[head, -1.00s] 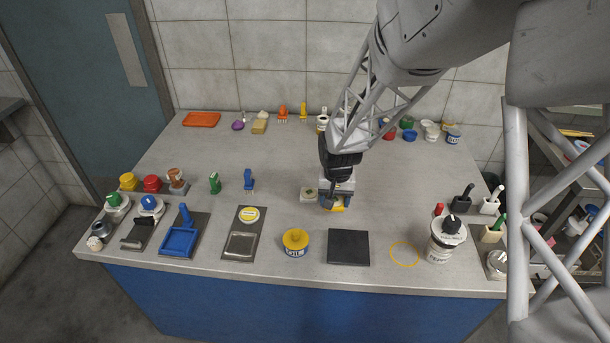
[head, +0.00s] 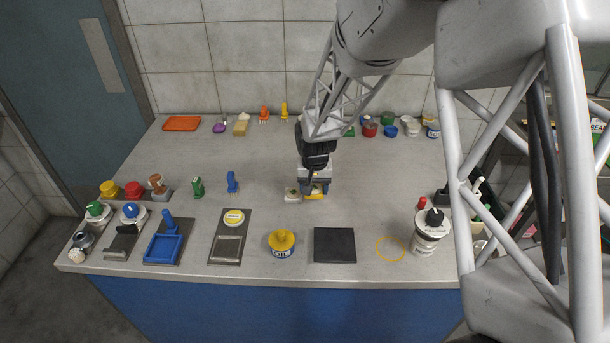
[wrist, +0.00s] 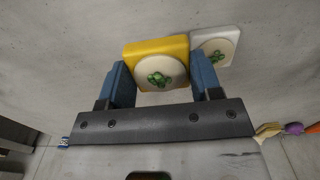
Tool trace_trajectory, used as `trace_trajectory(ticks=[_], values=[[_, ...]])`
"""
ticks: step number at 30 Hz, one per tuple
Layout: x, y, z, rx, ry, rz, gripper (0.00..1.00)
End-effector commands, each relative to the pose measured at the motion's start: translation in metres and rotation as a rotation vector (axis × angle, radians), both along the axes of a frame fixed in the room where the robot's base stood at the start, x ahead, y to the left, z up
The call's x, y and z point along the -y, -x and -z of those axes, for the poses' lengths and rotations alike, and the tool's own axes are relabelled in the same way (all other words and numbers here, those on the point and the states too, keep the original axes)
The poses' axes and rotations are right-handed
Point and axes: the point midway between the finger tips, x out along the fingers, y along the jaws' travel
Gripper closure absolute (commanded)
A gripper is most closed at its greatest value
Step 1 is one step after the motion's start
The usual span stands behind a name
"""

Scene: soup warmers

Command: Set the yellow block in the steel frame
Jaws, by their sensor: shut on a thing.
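My gripper (head: 314,190) is over the middle of the counter, its blue fingers either side of the yellow block (head: 317,196). In the wrist view the yellow block (wrist: 156,48) has a pale round face with a green picture, and my gripper (wrist: 162,83) is shut on it. I cannot tell whether the block touches the counter. A similar white block (wrist: 229,36) is close beside it, to the left in the head view (head: 292,194).
A blue frame (head: 164,249) is left of the steel frame. A yellow-topped can (head: 282,244) and a black square (head: 335,245) are to its right. Blue (head: 232,182) and green (head: 197,187) upright items stand behind the frames. The counter between is mostly clear.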

Motion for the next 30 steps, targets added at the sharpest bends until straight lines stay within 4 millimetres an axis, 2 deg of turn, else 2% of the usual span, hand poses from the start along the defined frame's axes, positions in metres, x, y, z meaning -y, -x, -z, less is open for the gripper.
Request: trace_trajectory(ticks=[18,24,30], values=[[-0.023,-0.085,0.009,0.0,0.0,0.0,0.65],[-0.027,-0.1,0.01,-0.001,0.0,0.0,0.65],[-0.028,-0.104,0.01,0.0,0.0,0.0,0.65]])
